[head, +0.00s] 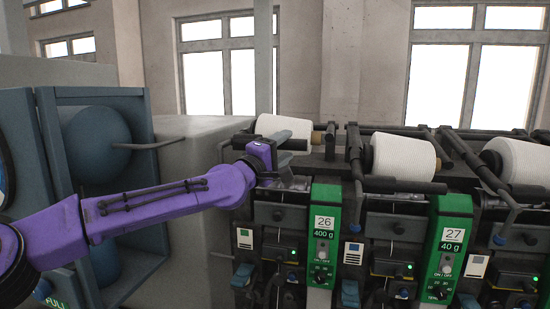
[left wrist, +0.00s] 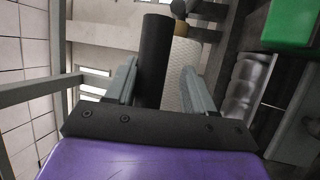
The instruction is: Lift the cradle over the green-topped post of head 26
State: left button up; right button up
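My left gripper (head: 288,160) is at the cradle of head 26, its purple wrist hiding part of it. In the left wrist view the two grey fingers (left wrist: 160,70) stand apart. A dark cylinder (left wrist: 155,45), which looks like the cradle's handle, lies between them, nearer the left finger. A gap shows on its right, with the white cone (left wrist: 184,80) behind. The cone (head: 287,126) sits above head 26 in the head view. The green post (head: 322,235) of head 26 stands right of and below the gripper; a green top (left wrist: 290,22) shows upper right in the wrist view.
Head 27's green post (head: 448,245), white cone (head: 403,157) and cradle handle (head: 404,185) are to the right. Another cone (head: 520,160) is at the far right. A blue-grey cabinet (head: 140,230) stands left, under and behind my arm.

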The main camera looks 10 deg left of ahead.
pick_arm(q)
jog(key=b+v, duration=0.3)
jog(key=v, duration=0.6)
jog(key=shift+w, duration=0.1)
dwell(0.6)
